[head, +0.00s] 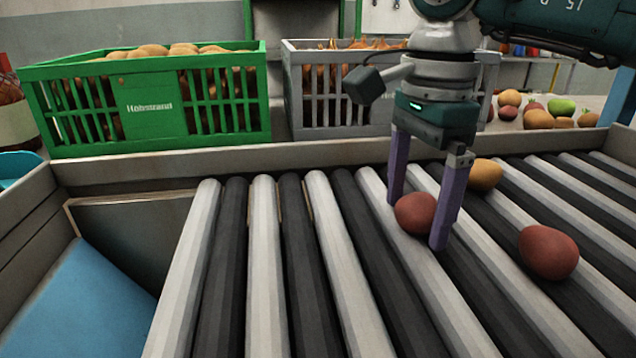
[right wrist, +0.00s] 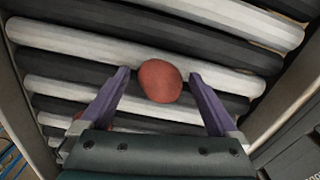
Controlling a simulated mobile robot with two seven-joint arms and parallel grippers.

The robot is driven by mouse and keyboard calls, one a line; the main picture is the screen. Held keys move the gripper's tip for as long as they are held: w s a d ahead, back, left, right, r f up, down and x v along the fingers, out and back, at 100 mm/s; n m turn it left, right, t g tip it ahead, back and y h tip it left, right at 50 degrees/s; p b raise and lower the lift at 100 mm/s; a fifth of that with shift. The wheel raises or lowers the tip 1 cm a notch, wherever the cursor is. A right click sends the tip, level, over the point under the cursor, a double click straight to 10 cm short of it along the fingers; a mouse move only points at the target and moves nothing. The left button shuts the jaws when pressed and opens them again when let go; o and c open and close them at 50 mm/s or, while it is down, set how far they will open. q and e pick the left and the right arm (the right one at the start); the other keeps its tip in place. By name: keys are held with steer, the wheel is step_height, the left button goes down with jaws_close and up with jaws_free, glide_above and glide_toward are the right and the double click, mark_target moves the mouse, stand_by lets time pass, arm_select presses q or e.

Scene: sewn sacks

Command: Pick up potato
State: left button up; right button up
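A reddish potato (head: 416,213) lies on the roller conveyor (head: 322,270). My right gripper (head: 414,226) reaches down over it with its two purple fingers apart, one on each side of the potato. In the right wrist view the same potato (right wrist: 160,81) sits between the open fingertips (right wrist: 163,80), with a gap on both sides. A second reddish potato (head: 548,252) lies on the rollers to the right. A yellowish potato (head: 485,174) lies behind the right gripper. My left gripper is not in the head view.
A green crate (head: 150,105) of potatoes and a grey crate (head: 335,105) of orange-brown produce stand behind the conveyor's rim. Loose produce (head: 538,117) lies at the back right. A blue surface (head: 85,305) is at the lower left. The left rollers are bare.

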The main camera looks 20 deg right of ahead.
steer(key=c, duration=1.4)
